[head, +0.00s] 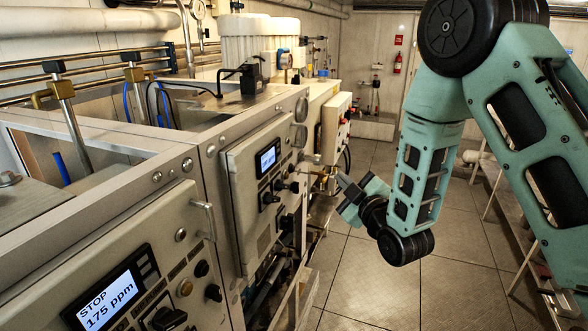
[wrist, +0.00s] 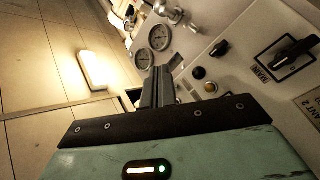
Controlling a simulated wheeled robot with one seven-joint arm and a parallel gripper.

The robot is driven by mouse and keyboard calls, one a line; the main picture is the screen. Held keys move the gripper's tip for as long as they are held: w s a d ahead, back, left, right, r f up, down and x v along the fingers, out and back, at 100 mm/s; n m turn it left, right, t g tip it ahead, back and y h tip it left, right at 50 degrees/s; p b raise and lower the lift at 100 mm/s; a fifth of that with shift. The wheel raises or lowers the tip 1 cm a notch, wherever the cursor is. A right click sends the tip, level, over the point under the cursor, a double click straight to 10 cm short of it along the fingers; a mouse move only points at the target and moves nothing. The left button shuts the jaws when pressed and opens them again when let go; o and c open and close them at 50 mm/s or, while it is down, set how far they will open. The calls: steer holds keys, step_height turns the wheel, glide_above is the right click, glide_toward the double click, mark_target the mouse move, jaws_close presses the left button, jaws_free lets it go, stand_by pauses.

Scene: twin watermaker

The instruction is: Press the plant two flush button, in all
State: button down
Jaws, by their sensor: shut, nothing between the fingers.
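The far control panel (head: 250,190) has a lit display (head: 267,157) and dark knobs. In the wrist view a cut-off label reading "ANT 2" (wrist: 308,110) marks this panel. A black round button (wrist: 199,73) and a brass-coloured button (wrist: 210,87) sit side by side there, with a black knob (wrist: 220,47) nearby. I cannot read which button is flush. My gripper (head: 341,180) is shut and empty, in the air to the right of the panel. In the wrist view its fingertips (wrist: 162,72) appear left of the two buttons, with no clear contact.
The near panel (head: 140,260) has a display reading "STOP 175 ppm" and a protruding handle (head: 205,218). A large rotary switch (wrist: 288,55) and two gauges (wrist: 152,48) are near my gripper. Pipes and fittings lie beyond. The tiled floor (head: 375,285) is clear.

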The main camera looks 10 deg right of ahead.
mark_target(292, 169)
steer(key=w+a+p, duration=0.1)
steer(key=w+a, duration=0.3)
steer(key=a, duration=0.3)
steer(key=shift+w+a, duration=0.15)
steer(key=shift+w, duration=0.25)
steer(key=shift+a, duration=0.1)
stand_by(1.8)
steer(key=shift+w+a+b, duration=0.25)
steer(key=shift+b, duration=0.05)
steer(key=shift+w+a, duration=0.2)
steer(key=shift+a, duration=0.15)
stand_by(0.9)
steer(key=shift+d+b, duration=0.1)
steer(key=shift+b, duration=0.25)
steer(key=shift+s+d+b, duration=0.35)
steer(key=shift+s+d, duration=0.1)
steer(key=shift+d, duration=0.15)
steer(key=shift+d, duration=0.1)
